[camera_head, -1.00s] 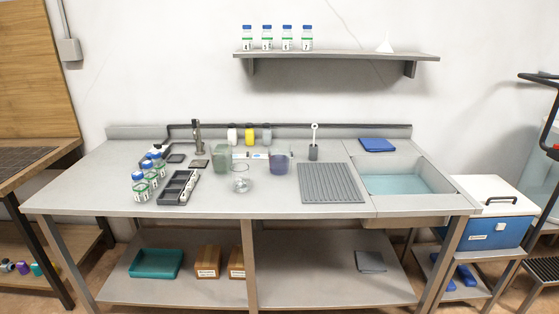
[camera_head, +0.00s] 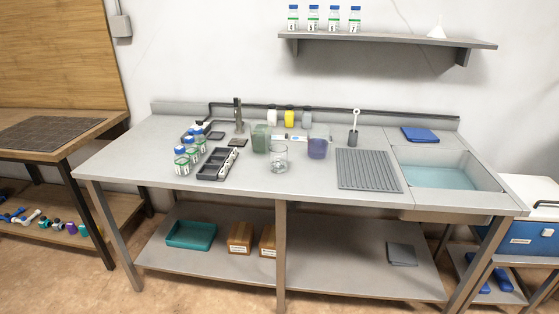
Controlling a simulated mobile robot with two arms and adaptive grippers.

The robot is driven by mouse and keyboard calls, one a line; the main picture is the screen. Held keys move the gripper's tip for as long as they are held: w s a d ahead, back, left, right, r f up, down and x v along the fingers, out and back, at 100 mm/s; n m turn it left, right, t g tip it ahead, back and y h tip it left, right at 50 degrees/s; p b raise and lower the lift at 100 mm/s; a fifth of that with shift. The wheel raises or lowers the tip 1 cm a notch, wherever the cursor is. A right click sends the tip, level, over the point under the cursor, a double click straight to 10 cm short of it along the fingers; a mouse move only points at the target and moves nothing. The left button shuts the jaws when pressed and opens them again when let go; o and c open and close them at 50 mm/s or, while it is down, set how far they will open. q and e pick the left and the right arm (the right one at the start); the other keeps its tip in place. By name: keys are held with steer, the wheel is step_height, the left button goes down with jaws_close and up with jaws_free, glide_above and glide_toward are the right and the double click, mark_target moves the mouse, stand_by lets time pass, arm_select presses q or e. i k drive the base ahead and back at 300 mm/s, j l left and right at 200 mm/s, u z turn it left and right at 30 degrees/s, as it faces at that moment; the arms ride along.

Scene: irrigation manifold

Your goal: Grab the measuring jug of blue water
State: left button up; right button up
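The measuring jug of blue water (camera_head: 318,147) stands upright on the grey workbench (camera_head: 130,165), right of the bench's middle. It looks clear with dark blue-violet contents. A clear empty-looking glass vessel (camera_head: 278,158) stands in front of it to the left. A jug with greenish contents (camera_head: 261,138) stands farther left. Neither of my grippers shows in the head view.
Several blue-capped bottles (camera_head: 182,161) and a black compartment tray (camera_head: 212,165) stand on the left of the bench. A ribbed grey mat (camera_head: 368,169) lies right of the blue jug, before a sink (camera_head: 440,178). Open floor (camera_head: 225,290) lies in front of the bench.

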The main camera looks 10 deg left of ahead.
mark_target(319, 141)
steer(key=i+j+z, duration=0.3)
steer(key=i+j, duration=0.4)
steer(key=j, duration=0.15)
